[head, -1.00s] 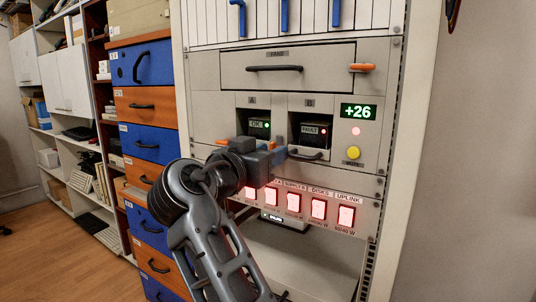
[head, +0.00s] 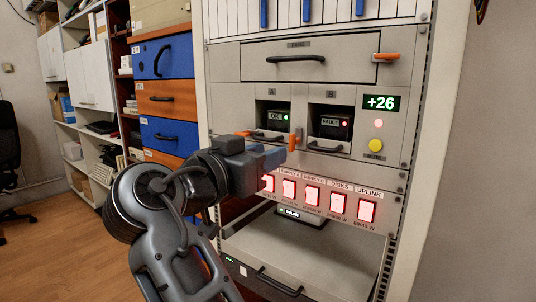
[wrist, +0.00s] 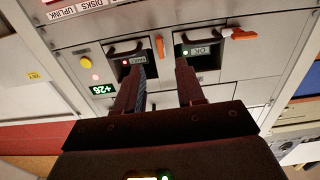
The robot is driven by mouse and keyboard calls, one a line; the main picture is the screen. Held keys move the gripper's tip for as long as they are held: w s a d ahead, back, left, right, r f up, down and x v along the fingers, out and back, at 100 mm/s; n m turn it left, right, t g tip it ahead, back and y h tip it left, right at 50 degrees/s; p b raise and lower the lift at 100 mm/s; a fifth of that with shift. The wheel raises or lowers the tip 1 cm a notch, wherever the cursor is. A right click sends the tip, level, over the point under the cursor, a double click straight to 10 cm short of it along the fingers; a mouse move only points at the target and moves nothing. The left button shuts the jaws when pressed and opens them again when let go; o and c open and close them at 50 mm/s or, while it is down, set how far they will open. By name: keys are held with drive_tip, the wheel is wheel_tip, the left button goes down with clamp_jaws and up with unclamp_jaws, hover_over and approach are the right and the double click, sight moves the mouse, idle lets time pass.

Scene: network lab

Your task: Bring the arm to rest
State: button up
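My gripper (head: 277,157) is in front of the white rack, just below modules A and B in the head view. In the wrist view my gripper (wrist: 160,66) has its two dark fingers apart, with nothing between them. Module A (head: 272,118) reads OK with a green light. Module B (head: 331,123) reads FAULT with a red light. Both sit in their bays. My arm comes up from the bottom of the head view, bent at the wrist. Whether the fingertips touch the rack cannot be told.
Orange levers (head: 294,140) are close to my gripper. Below are lit red switches (head: 312,195) and an open shelf or tray (head: 300,250). A display (head: 381,103) reads +26 above a yellow button (head: 376,146). Blue and orange drawers (head: 168,98) stand left; floor (head: 50,250) is clear.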

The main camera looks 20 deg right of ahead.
drive_tip(key=s+d+f+n+t+y, duration=0.1)
drive_tip(key=s+f+n+t+y, duration=0.2)
drive_tip(key=f, duration=0.7)
drive_tip(key=d+f+n+y, duration=0.25)
drive_tip(key=f+n, duration=0.25)
drive_tip(key=f, duration=0.5)
drive_tip(key=s+f+n+y, duration=0.4)
drive_tip(key=s+f+y, duration=0.2)
drive_tip(key=s+f, duration=0.7)
drive_tip(key=s+d+f+y+p, duration=0.1)
drive_tip(key=s+f+y, duration=0.15)
drive_tip(key=s, duration=1.25)
drive_tip(key=s+d+r, duration=0.1)
drive_tip(key=s+r, duration=0.4)
drive_tip(key=s, duration=0.2)
drive_tip(key=s+d+r+m+t, duration=0.1)
drive_tip(key=s+r, duration=0.4)
drive_tip(key=s, duration=0.2)
drive_tip(key=shift+s+d+y, duration=0.3)
drive_tip(key=shift+s, duration=0.1)
drive_tip(key=shift+c, duration=0.2)
